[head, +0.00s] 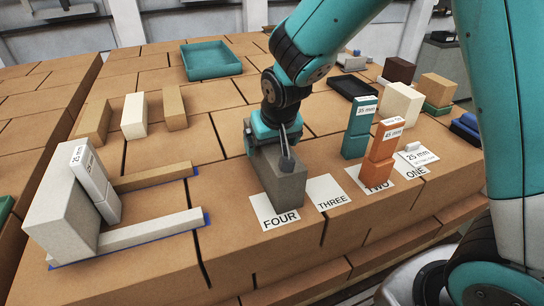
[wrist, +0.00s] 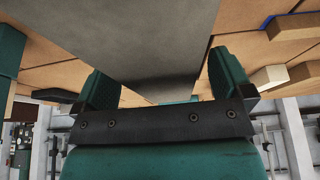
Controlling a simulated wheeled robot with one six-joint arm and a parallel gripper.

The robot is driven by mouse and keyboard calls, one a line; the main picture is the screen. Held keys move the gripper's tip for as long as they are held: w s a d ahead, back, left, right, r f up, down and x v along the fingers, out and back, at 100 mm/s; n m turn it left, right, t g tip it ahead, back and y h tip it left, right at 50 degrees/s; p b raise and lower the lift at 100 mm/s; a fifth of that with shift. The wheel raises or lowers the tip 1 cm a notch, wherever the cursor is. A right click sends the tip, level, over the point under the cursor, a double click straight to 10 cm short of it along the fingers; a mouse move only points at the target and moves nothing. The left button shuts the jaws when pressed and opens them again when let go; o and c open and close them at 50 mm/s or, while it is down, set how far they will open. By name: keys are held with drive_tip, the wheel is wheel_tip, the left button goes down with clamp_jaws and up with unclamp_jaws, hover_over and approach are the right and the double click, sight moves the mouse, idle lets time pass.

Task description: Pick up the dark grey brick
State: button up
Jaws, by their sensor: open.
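The dark grey brick (head: 282,188) stands upright on the table, at the back edge of the paper card marked FOUR (head: 279,219). My gripper (head: 265,138) is at the brick's upper far part in the head view, and the arm partly hides the brick there. In the wrist view the brick (wrist: 155,35) fills the top middle, between the two teal fingers of my gripper (wrist: 162,85). The fingers are open, one on each side of it. I cannot tell whether either finger touches it.
Orange blocks (head: 380,158) stand on card TWO, with teal blocks (head: 357,130) behind. Card THREE (head: 328,193) is bare. A light grey block (head: 60,205) and white blocks (head: 95,180) stand left. A teal tray (head: 210,60) and a black tray (head: 352,87) lie behind.

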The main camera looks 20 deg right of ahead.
drive_tip(key=c, duration=1.7)
drive_tip(key=shift+w+r, duration=0.1)
clamp_jaws()
drive_tip(key=shift+r, duration=0.15)
